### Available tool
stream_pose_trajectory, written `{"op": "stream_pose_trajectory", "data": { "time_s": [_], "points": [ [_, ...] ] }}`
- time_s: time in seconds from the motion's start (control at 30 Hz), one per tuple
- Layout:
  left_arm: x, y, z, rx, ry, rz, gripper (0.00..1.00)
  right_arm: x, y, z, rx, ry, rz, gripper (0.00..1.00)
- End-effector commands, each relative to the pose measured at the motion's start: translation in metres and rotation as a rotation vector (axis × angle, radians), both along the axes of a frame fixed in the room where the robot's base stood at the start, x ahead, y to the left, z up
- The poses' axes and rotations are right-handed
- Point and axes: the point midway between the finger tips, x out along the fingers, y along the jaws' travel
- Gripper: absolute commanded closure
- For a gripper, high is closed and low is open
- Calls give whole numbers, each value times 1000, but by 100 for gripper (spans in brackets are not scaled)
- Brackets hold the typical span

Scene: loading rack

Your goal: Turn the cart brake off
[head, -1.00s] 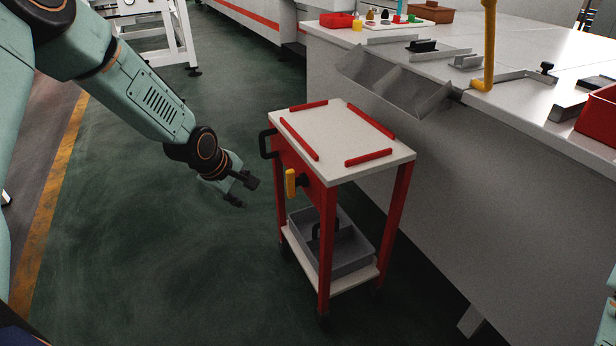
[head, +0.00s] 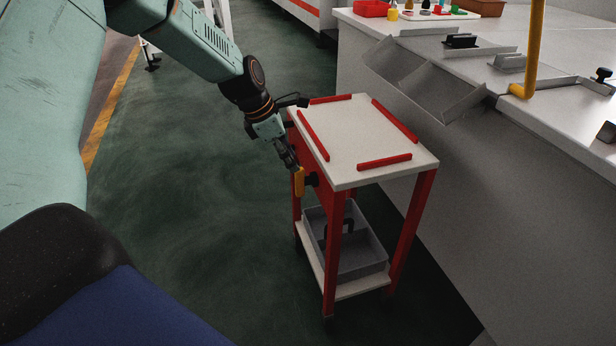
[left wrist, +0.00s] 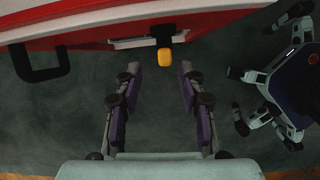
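The cart brake is a yellow lever (head: 299,183) on a black hub, on the red end panel of the cart (head: 355,135). In the head view it hangs about upright. In the left wrist view the lever (left wrist: 165,59) shows end-on at the top, against the red panel. My left gripper (head: 289,160) is at the lever's upper end in the head view. In the left wrist view its two fingers (left wrist: 161,68) are spread apart, with the lever between or just beyond the tips. I cannot tell whether they touch it. My right gripper is out of view.
A black push handle (left wrist: 40,62) sticks out from the cart, left of the lever in the left wrist view. A grey bin (head: 360,255) stands on the cart's lower shelf. A white workbench (head: 480,200) is close on the right. Green floor is clear left of the cart.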

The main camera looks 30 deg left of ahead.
Motion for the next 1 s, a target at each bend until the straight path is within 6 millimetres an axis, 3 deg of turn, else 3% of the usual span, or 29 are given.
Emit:
{"op": "stream_pose_trajectory", "data": {
  "time_s": [0.27, 0.7, 1.0],
  "points": [
    [-6, -2, -5, -39, 44, 86, 60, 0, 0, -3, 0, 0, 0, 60],
    [13, -17, -57, -37, 44, 82, 60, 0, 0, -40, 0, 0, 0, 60],
    [20, -23, -73, -39, 42, 82, 60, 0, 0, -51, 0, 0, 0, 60]
  ]
}}
